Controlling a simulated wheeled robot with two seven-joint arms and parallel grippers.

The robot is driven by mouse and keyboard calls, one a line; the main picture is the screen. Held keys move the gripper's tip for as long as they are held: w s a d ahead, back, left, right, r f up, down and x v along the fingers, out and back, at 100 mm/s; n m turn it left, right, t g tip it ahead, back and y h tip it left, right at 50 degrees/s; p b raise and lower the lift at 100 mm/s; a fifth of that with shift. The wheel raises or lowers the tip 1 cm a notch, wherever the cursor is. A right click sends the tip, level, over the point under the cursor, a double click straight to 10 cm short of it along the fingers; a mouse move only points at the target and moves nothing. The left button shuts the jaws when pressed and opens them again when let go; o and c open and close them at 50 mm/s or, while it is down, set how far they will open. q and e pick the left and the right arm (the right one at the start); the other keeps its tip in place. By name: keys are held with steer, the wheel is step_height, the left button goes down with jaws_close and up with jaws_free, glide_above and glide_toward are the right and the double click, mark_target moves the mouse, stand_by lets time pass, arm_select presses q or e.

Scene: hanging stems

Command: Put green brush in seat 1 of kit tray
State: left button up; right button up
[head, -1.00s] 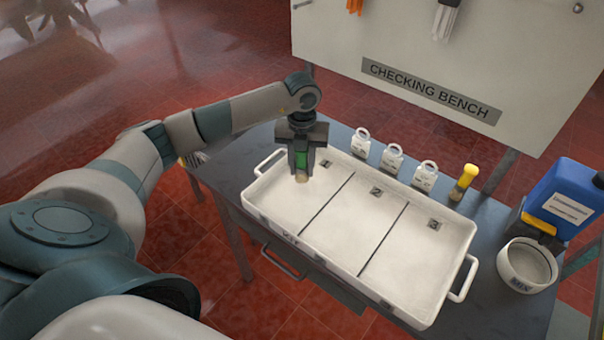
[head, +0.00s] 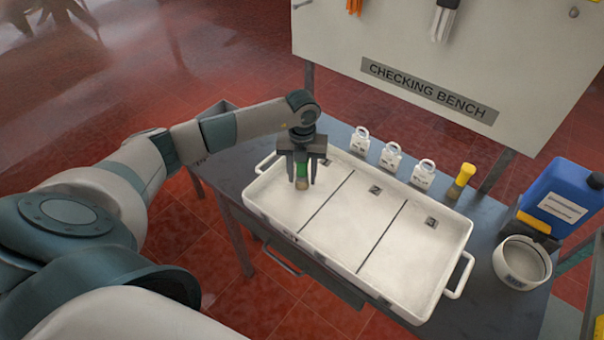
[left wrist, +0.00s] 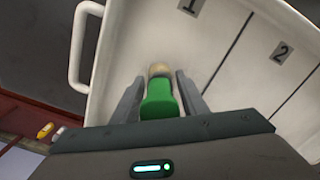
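The green brush (head: 302,171) stands roughly upright, pale end down, at the left compartment of the white kit tray (head: 262,203). That compartment carries label 1 in the left wrist view (left wrist: 190,7). My left gripper (head: 301,180) is above it, fingers pointing down and parted on both sides of the brush. In the left wrist view the brush's green body (left wrist: 160,98) lies between the fingers, with narrow gaps beside it. Whether its lower end touches the tray floor is hard to tell. My right gripper is not in view.
A blue jug (head: 562,197) and a white bowl (head: 522,263) are at the right. The tray's middle and right compartments are empty.

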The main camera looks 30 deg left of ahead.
arm_select(q)
steer(key=shift+o, duration=0.2)
steer(key=shift+r, duration=0.15)
steer(key=shift+r+b, duration=0.3)
steer(key=shift+r, duration=0.15)
step_height(320, 180, up, 10)
steer(key=b, duration=0.4)
steer(key=shift+r, duration=0.55)
